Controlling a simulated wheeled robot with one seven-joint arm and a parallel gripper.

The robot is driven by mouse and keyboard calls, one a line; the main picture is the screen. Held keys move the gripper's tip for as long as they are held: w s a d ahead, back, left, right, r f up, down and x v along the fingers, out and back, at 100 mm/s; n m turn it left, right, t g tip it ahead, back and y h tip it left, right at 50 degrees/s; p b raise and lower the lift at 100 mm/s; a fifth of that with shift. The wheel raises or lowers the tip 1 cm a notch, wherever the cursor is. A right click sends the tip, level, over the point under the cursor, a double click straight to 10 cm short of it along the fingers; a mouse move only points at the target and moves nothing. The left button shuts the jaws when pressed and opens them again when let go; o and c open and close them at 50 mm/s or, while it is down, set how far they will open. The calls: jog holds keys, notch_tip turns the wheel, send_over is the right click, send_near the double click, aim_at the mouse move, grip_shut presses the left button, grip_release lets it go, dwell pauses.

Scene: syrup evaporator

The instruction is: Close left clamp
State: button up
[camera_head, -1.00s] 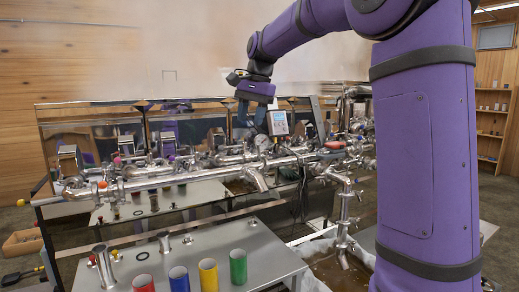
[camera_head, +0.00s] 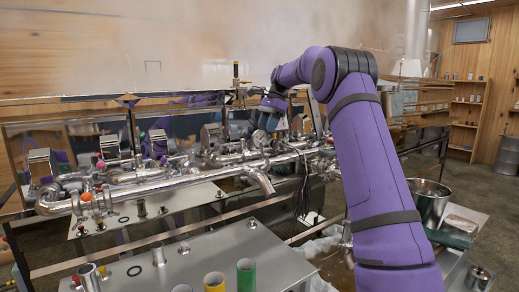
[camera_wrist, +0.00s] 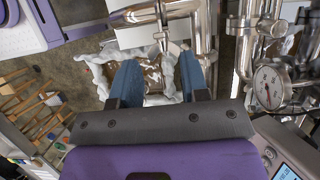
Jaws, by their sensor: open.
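My gripper (camera_head: 268,121) hangs above the right part of the steel pipework (camera_head: 240,170) in the head view. In the wrist view its two blue fingers (camera_wrist: 157,82) are apart with nothing held between them. Steel pipes and fittings (camera_wrist: 190,20) lie beyond the fingertips. Ring-like fittings with an orange-red knob (camera_head: 86,197) sit near the left end of the long pipe, far from my gripper. I cannot tell which fitting is the left clamp, nor whether it is open.
A dial gauge (camera_wrist: 270,86) and a control box (camera_wrist: 291,158) stand on the right in the wrist view. A crumpled white liner (camera_wrist: 92,68) lies below. Yellow (camera_head: 214,282) and green (camera_head: 246,274) cylinders stand on the front metal table (camera_head: 180,262). A metal pot (camera_head: 429,200) stands right.

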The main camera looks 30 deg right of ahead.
jog(key=x, duration=0.9)
grip_shut()
